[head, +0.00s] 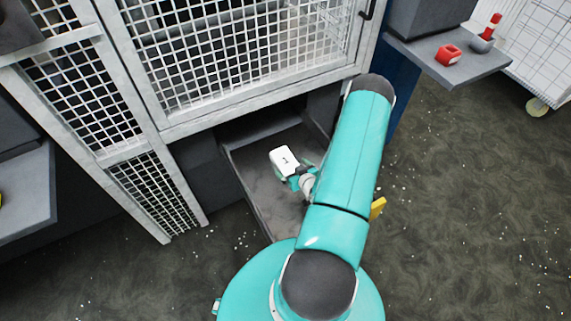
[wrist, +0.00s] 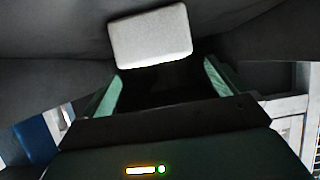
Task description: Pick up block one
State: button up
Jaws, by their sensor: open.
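Block one is a white block (head: 284,160) with a small dark mark on top. It is over the grey tray (head: 252,190) under the mesh cage; I cannot tell from this view whether it touches the tray. My gripper (head: 297,178) is at the block's lower right in the head view, partly hidden by my teal arm. In the wrist view the pale block (wrist: 150,36) is just beyond the green fingers of my gripper (wrist: 162,72). The fingers are apart, with a dark gap between them.
The white mesh cage (head: 230,55) stands close above and behind the tray. A grey shelf (head: 470,70) at right carries a red object (head: 448,54) and a red-topped item (head: 486,34). Another grey shelf (head: 28,200) juts in at left. The speckled floor at right is open.

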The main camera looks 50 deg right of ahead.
aim_at(287, 163)
jog(key=x, duration=0.5)
jog(key=shift+w, duration=0.15)
jog(key=c, duration=1.1)
